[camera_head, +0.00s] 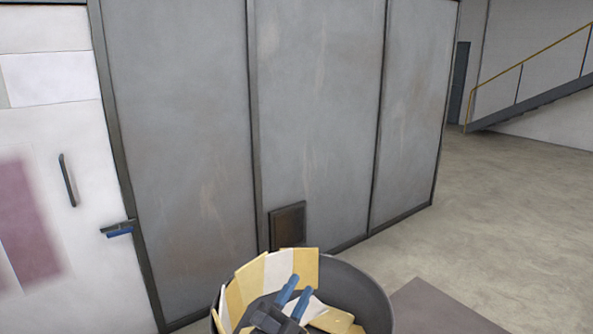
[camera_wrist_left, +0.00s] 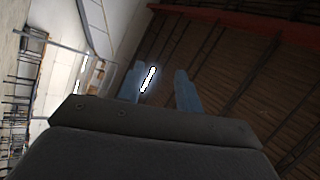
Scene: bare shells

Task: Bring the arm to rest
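My left gripper (camera_head: 300,285) is at the bottom centre of the head view, its two blue fingers pointing up and to the right. In the left wrist view the same gripper (camera_wrist_left: 160,77) shows its blue fingers apart, with a gap and nothing between them. It is open and empty. In the head view it appears in front of a round, dark-rimmed, bin-like shape (camera_head: 365,285) with yellow and white flat pieces (camera_head: 278,268). I cannot tell how far it is from these. My right gripper is not in view.
Grey wall panels (camera_head: 185,130) stand ahead, with a small dark panel (camera_head: 288,226) low on them. A pale door (camera_head: 40,130) with dark handles is at left. A dark flat patch (camera_head: 435,308) lies at lower right. Open floor (camera_head: 500,220) and stairs (camera_head: 535,95) are at right.

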